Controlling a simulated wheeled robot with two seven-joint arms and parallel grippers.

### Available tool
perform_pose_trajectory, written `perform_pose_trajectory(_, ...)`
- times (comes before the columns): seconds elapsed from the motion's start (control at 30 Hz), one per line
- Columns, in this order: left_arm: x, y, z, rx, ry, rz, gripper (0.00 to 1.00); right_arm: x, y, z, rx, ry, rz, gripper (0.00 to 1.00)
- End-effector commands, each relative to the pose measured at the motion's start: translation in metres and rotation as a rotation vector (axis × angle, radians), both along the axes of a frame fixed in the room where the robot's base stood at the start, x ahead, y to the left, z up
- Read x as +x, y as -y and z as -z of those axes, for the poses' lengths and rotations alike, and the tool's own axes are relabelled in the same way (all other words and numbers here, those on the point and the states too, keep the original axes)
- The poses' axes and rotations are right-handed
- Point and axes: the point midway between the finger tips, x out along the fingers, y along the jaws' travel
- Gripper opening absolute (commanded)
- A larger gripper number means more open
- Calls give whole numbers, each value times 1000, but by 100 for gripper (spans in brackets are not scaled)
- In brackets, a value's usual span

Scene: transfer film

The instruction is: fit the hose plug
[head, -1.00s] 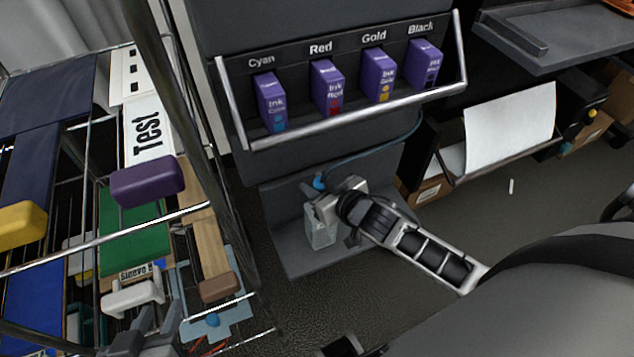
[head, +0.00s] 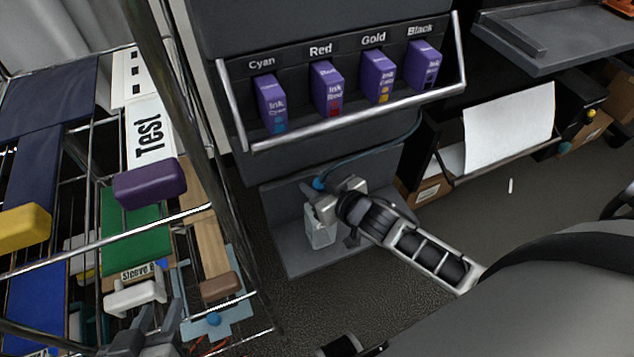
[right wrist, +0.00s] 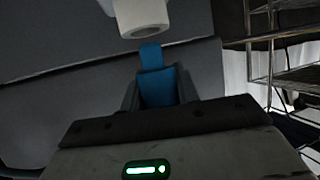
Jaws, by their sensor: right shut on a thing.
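A blue hose plug (head: 319,184) on a thin dark hose (head: 375,152) is at the dark machine's lower front. My right gripper (right wrist: 160,92) is shut on the plug (right wrist: 152,60), whose blue end points away from the jaws. A white round fitting (right wrist: 141,14) shows just past the plug's end in the right wrist view, with a small gap in the picture; I cannot tell the true distance. A clear bottle (head: 320,234) stands below my right gripper in the head view. My left gripper (head: 160,325) is low at the left, by the wire rack; its jaws are unclear.
Purple ink boxes (head: 327,88) sit in a tray behind a metal rail (head: 355,122). A wire rack (head: 100,238) with coloured boxes and handles fills the left. A paper tray (head: 508,123) is at the right. Open floor (head: 520,225) lies at the lower right.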

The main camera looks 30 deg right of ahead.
Motion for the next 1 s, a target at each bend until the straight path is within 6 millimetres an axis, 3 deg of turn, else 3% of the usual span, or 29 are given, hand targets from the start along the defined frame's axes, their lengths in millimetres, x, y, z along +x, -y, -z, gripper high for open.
perform_pose_trajectory(0.37, 0, 0, 2, 0, 0, 0, 36, 0, 0, 2, 0, 0, 0, 9)
perform_pose_trajectory(1.0, 0, 0, 16, 1, 0, 1, 36, 0, 0, 24, 0, 0, 1, 9)
